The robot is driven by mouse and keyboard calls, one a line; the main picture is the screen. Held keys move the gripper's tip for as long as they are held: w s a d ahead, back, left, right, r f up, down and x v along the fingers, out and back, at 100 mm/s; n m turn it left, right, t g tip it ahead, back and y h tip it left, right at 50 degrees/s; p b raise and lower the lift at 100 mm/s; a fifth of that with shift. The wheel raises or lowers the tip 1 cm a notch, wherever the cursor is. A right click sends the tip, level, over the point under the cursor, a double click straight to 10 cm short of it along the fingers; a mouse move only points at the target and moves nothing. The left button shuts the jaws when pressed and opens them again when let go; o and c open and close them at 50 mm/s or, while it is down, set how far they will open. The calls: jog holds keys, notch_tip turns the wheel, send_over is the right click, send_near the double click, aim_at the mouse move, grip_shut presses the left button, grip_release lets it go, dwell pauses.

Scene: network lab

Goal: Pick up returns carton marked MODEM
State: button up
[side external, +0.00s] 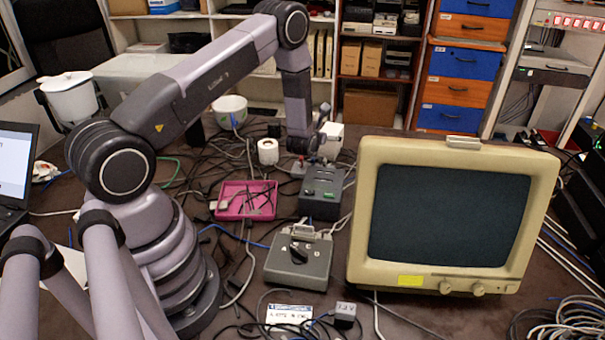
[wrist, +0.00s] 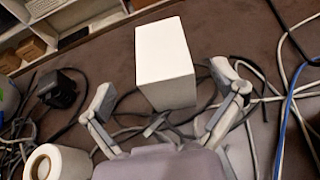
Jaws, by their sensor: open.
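A plain white carton (wrist: 165,55) stands on the brown table in the upper middle of the wrist view. No MODEM marking shows on the faces in sight. In the side view the carton (side external: 335,138) is partly hidden behind my wrist. My gripper (wrist: 164,84) is open, with one finger to the left and one to the right of the carton's near end. I see no contact between the fingers and the carton. In the side view my gripper (side external: 319,142) is low at the back of the table and partly hides the carton.
A white roll (side external: 268,152) stands left of my gripper. A dark grey box (side external: 322,190), a pink tray (side external: 232,207) and a large beige monitor (side external: 358,250) are nearer the side camera. A white bowl (side external: 231,105) is behind. Loose cables (wrist: 295,75) cover much of the table.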

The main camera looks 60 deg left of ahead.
aim_at(331, 134)
jog(key=x, duration=0.6)
jog(key=shift+w+f, duration=0.1)
jog(key=shift+f, duration=0.25)
jog(key=c, duration=1.2)
